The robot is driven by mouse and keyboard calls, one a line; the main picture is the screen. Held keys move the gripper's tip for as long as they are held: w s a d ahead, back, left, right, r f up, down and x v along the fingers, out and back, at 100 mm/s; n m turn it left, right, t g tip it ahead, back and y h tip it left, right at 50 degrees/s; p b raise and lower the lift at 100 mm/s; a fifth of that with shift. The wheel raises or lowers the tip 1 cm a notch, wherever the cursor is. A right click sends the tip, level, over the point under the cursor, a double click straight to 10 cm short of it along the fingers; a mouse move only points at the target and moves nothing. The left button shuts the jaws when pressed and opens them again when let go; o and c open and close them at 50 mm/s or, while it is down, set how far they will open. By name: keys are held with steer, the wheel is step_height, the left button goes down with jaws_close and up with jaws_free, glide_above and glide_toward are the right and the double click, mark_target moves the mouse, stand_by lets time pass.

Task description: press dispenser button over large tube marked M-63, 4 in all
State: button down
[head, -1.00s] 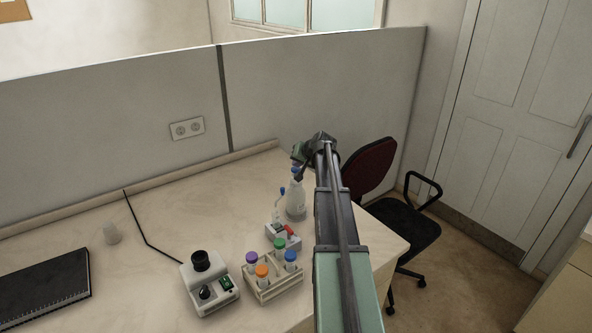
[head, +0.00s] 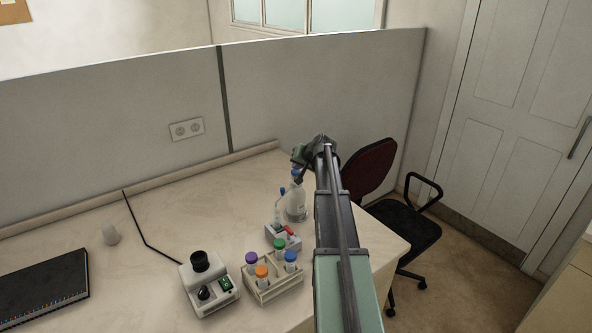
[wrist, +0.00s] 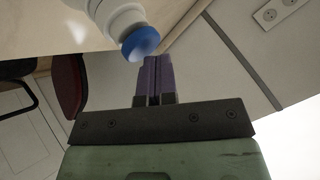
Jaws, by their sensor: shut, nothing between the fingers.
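A white dispenser bottle (head: 297,208) stands near the far right part of the bench, with a blue top just under the end of my arm. In the wrist view its blue button (wrist: 141,43) sits on a white neck, just beyond and slightly left of my fingertips. My gripper (wrist: 154,60) is shut and empty, its purple fingers together. I cannot tell whether the fingertips touch the button. In the head view my gripper (head: 299,158) is at the bottle's top, partly hidden by my arm.
A rack (head: 277,289) of tubes with purple, orange, green and blue caps stands nearer, beside a small white mixer-like device (head: 208,284). A chair (head: 398,220) stands right of the bench.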

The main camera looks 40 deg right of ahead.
steer(key=shift+r+p, duration=1.2)
step_height(320, 180, up, 5)
steer(key=p, duration=0.5)
stand_by(2.0)
step_height(320, 180, up, 4)
steer(key=p, duration=0.5)
glide_above(298, 171)
steer(key=shift+w+f+b, duration=0.15)
steer(key=shift+b, duration=0.45)
steer(key=shift+f, duration=0.1)
step_height(298, 171, down, 9)
steer(key=b, duration=0.8)
steer(key=shift+r+b, duration=0.2)
steer(key=shift+b, duration=0.2)
